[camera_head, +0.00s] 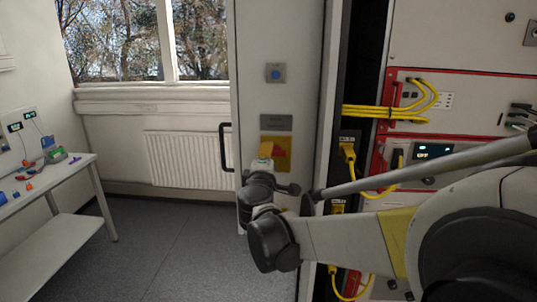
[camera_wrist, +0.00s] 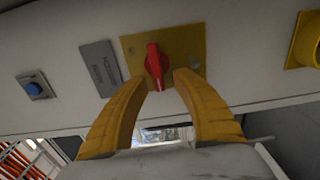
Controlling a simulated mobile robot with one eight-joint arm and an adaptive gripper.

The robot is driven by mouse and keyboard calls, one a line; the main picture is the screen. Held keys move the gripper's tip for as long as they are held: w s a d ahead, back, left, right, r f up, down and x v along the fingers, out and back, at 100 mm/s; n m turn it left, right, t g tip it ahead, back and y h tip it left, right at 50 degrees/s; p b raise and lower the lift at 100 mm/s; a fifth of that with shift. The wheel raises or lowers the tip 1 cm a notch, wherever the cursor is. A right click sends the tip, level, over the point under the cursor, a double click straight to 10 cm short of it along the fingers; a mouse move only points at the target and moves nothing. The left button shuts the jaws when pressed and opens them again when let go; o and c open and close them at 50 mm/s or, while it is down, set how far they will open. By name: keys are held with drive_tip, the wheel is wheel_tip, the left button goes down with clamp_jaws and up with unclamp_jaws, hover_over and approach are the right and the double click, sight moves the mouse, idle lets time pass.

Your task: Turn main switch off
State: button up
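The main switch is a red rotary knob (camera_wrist: 156,66) on a yellow plate (camera_wrist: 186,45), mounted on a light grey cabinet panel. In the wrist view the knob's long axis runs roughly up and down the picture. My gripper (camera_wrist: 161,81) is open, with its two yellow fingers apart and the knob just ahead of and between their tips. Nothing is held, and I cannot tell whether a tip touches the knob. In the head view the yellow plate (camera_head: 286,161) and part of the red knob (camera_head: 279,150) show behind my gripper (camera_head: 266,149), which partly hides them.
A blue push button (camera_head: 275,73) and a grey label plate (camera_head: 276,123) sit above the switch. A black door handle (camera_head: 223,147) is at its left. Yellow cables (camera_head: 370,111) hang at the right rack. A bench (camera_head: 50,177) stands far left; floor between is clear.

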drive_tip(key=s, duration=1)
drive_tip(key=shift+s+a, duration=0.15)
drive_tip(key=shift+s, duration=0.1)
drive_tip(key=s+d+f+m+g+h+b, duration=0.2)
drive_tip(key=s+d+f+m+g+b, duration=0.25)
drive_tip(key=d, duration=0.55)
drive_tip(key=s+d+f+m+g+h+b, duration=0.15)
drive_tip(key=s+d+f+m, duration=0.3)
drive_tip(key=d+f, duration=0.5)
drive_tip(key=s+d+f+m+g+y+b, duration=0.2)
drive_tip(key=s+f+m+b, duration=0.1)
drive_tip(key=s+f, duration=0.4)
drive_tip(key=s+d+f+m+g+y+b, duration=0.2)
drive_tip(key=s+f+m, duration=0.3)
drive_tip(key=s, duration=0.6)
drive_tip(key=shift+d+f+m+g+b, duration=0.2)
drive_tip(key=shift+f+m+g+b, duration=0.25)
drive_tip(key=shift+f+b, duration=0.45)
